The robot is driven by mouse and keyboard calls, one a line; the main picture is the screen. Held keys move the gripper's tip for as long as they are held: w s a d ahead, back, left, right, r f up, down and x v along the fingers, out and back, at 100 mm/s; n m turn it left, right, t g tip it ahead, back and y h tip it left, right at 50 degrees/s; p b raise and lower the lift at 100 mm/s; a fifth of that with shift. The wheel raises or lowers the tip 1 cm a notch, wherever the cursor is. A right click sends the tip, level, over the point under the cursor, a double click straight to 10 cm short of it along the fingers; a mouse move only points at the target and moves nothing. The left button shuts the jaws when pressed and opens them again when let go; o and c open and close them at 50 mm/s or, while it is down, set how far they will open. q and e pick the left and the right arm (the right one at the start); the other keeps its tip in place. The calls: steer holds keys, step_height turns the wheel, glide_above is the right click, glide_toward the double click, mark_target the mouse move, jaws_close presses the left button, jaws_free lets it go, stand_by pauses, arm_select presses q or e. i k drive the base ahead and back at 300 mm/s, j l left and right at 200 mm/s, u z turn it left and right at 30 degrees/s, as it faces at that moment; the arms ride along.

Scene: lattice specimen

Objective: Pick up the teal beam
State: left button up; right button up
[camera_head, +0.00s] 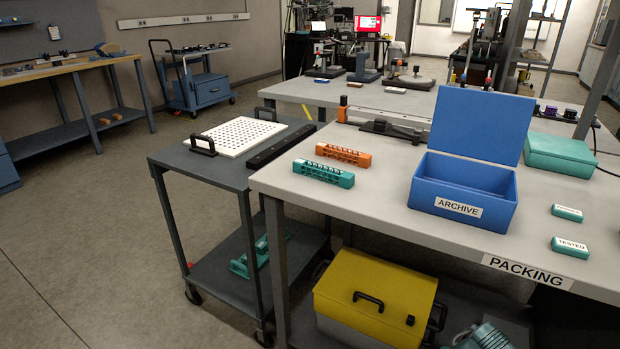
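The teal beam (323,174) is a short lattice bar lying flat near the left edge of the packing table (385,218). An orange beam (343,154) of similar shape lies just behind it, apart from it. Neither of my grippers shows in the head view, and nothing touches the teal beam.
An open blue ARCHIVE box (457,208) stands right of the beams, its lid raised. A closed teal box (560,154) and two small teal blocks (570,247) sit at the right. A cart (200,168) with a perforated white plate (240,136) stands left of the table.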

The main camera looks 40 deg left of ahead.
mark_target(346, 180)
steer(key=u, duration=1.3)
steer(key=l+u, duration=0.4)
steer(key=u, duration=0.25)
steer(key=i+l, duration=0.25)
steer(key=l, duration=0.2)
steer(key=i, duration=0.15)
steer(key=k+z, duration=0.2)
steer(key=k, duration=0.3)
steer(key=i+j+z, duration=0.1)
steer(key=z, duration=0.3)
steer(key=j+z, duration=0.35)
steer(key=i+j+z, duration=0.1)
steer(key=j+z, duration=0.15)
steer(key=j, duration=0.7)
steer(key=j+z, duration=0.25)
steer(key=j, duration=0.65)
